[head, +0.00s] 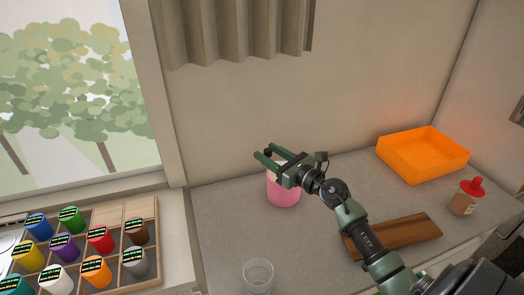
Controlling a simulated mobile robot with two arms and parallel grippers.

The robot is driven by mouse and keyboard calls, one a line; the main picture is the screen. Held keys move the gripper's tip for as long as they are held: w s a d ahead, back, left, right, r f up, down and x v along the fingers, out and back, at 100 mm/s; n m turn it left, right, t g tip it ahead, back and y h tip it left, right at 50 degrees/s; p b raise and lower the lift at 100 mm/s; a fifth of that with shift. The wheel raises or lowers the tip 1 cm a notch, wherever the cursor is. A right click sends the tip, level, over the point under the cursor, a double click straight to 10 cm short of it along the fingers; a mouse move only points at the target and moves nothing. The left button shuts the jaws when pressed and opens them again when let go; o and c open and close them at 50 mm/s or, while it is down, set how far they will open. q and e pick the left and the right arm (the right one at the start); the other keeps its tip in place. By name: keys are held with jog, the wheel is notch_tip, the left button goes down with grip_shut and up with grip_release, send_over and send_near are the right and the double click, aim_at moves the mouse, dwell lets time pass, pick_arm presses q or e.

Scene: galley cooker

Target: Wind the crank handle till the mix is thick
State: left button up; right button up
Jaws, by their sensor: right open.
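A pink container (284,194) stands on the grey counter near the back wall, its upper part mostly hidden by my right gripper. My right gripper (265,152) is open, its two green fingers pointing up and left above the container in the picture. I see nothing between the fingers, and I cannot tell whether they touch the container. No crank handle can be made out clearly, and the mix cannot be seen. My left gripper is not in view.
A clear glass (258,278) stands at the counter's front. A wooden board (405,232) lies behind my right arm. An orange tray (422,156) and a red-capped bottle (466,198) are at the right. A wooden rack (140,209) at lower left holds several coloured jars.

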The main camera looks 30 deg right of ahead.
aim_at(271, 155)
jog(key=shift+b+v, duration=0.35)
jog(key=shift+v, duration=1.85)
